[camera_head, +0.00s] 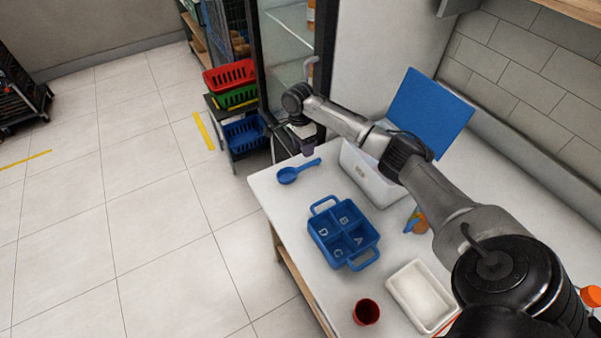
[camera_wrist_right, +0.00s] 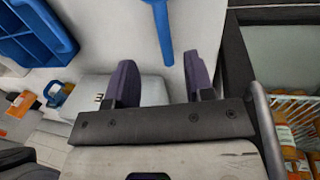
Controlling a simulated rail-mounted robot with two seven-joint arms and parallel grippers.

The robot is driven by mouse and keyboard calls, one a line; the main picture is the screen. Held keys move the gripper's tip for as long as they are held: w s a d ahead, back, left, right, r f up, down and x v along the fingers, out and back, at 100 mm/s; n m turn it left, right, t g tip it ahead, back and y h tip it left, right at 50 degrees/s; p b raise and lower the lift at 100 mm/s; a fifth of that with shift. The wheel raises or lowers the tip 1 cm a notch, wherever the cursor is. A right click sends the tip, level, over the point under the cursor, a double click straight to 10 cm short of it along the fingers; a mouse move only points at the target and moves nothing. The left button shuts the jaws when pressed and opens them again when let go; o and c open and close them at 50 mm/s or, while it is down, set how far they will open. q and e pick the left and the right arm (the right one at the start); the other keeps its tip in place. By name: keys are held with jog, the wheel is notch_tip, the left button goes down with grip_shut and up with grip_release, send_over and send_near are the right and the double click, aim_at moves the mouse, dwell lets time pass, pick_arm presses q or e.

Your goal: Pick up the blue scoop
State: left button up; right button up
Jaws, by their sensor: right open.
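The blue scoop (camera_head: 288,175) lies on the white table near its far left corner, its handle pointing right and away. In the right wrist view its handle (camera_wrist_right: 163,32) comes in from the top edge, and the bowl is out of frame. My right gripper (camera_head: 308,147) is just beyond the handle end in the head view. In the wrist view the right gripper (camera_wrist_right: 159,62) is open, its two purple fingers apart. The handle end lies ahead of the gap between them, and nothing is held. My left gripper is not in view.
A blue divided caddy (camera_head: 314,222) with lettered compartments stands nearer on the table. A white bin (camera_head: 361,176) with a blue lid (camera_head: 428,110) is right of the scoop. A red cup (camera_head: 366,312) and a white tray (camera_head: 397,288) are in front. Colored crates (camera_head: 229,76) stand beyond the table.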

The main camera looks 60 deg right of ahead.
aim_at(304, 166)
jog(key=shift+s+a+f, duration=0.1)
jog(key=shift+s+f, duration=0.1)
jog(key=shift+f, duration=1.25)
jog(key=shift+s+a+f+b, duration=0.15)
jog(key=shift+f+b, duration=0.45)
jog(key=shift+f, duration=0.6)
jog(key=shift+s+a+f+b, duration=0.15)
jog(key=shift+f+b, duration=0.45)
jog(key=shift+f, duration=0.8)
jog(key=shift+c, duration=0.3)
grip_shut()
